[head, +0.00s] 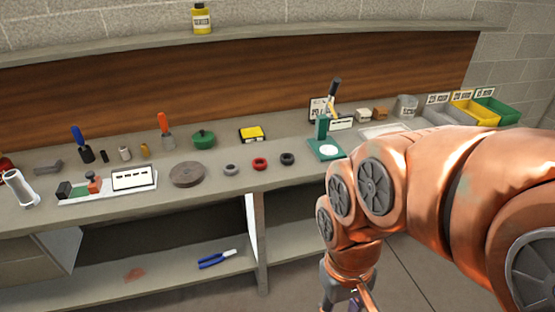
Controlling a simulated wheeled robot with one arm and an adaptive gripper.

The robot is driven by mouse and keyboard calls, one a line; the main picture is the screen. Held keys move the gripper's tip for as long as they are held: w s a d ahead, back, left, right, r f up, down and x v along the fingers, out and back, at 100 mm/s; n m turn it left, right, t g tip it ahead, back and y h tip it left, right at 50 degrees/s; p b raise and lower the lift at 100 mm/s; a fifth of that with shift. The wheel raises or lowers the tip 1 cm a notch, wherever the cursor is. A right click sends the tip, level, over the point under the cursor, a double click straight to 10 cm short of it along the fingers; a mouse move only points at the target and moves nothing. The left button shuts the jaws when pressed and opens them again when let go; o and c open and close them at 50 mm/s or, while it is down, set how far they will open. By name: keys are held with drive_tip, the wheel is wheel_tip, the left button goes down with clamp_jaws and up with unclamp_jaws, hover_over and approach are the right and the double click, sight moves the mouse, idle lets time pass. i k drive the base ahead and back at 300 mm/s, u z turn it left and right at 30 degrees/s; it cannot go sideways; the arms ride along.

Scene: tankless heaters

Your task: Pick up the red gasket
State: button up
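The red gasket (260,163) is a small ring lying flat on the grey bench top, between a grey ring (231,169) on its left and a black ring (287,158) on its right. Nothing covers it. My gripper (345,302) is at the bottom edge of the head view, in front of the bench and well below and to the right of the gasket. Only its upper part shows. Its fingertips are cut off or too small to read, so I cannot tell whether it is open or shut.
A brown disc (187,175), a green lidded pot (204,140) and a yellow-topped box (252,134) stand near the rings. A green stand (324,148) is to their right. Blue-handled pliers (217,259) lie on the lower shelf. Yellow and green bins (475,113) stand far right.

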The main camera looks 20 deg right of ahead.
sight(259, 161)
drive_tip(key=u, duration=0.35)
drive_tip(key=k, duration=0.55)
drive_tip(key=u, duration=1.05)
drive_tip(key=i, duration=1.75)
drive_tip(key=z, duration=1.45)
drive_tip(key=i, duration=0.45)
drive_tip(key=z, duration=0.4)
